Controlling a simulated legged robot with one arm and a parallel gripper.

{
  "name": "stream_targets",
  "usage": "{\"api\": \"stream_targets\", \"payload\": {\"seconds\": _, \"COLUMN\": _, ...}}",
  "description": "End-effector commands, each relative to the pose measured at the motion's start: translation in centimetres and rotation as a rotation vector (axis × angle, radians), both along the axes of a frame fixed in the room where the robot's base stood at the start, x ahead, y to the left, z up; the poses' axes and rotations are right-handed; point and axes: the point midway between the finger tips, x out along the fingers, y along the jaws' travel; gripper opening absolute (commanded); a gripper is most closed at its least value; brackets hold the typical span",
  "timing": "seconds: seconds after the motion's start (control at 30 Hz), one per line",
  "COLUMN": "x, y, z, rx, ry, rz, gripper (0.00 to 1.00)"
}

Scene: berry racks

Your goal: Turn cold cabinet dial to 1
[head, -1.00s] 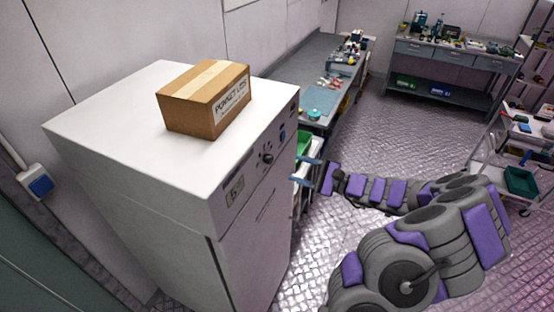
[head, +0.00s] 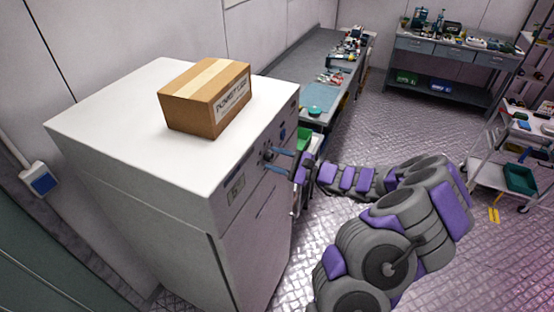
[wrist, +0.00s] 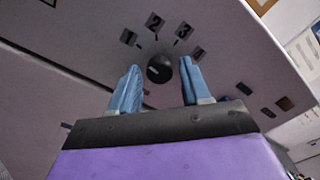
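The cold cabinet (head: 150,160) is a white box-shaped unit with a control panel along the top of its front. Its dark round dial (wrist: 159,69) shows in the wrist view, below small dark plates marked 1 (wrist: 128,37), 2 (wrist: 154,20) and 3 (wrist: 183,28). Another plate (wrist: 198,53) sits to their right, its mark hard to read. A pale mark shows on the dial, but I cannot tell which number it points at. My gripper (head: 270,159) is open at the panel. In the wrist view its blue fingers flank the dial, with gaps on both sides.
A cardboard box (head: 205,98) sits on the cabinet top. A small display (head: 236,188) is on the panel beside the dial. A workbench (head: 312,68) with tools stands beyond the cabinet, and a cart (head: 490,172) stands at the right. The floor between them is clear.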

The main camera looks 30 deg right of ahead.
Motion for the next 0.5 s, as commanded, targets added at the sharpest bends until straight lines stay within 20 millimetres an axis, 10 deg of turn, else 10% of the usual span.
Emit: {"api": "stream_targets", "payload": {"seconds": 0.5, "x": -0.01, "y": 0.01, "z": 0.01, "rx": 0.000, "ry": 0.000, "rz": 0.000, "gripper": 0.01}}
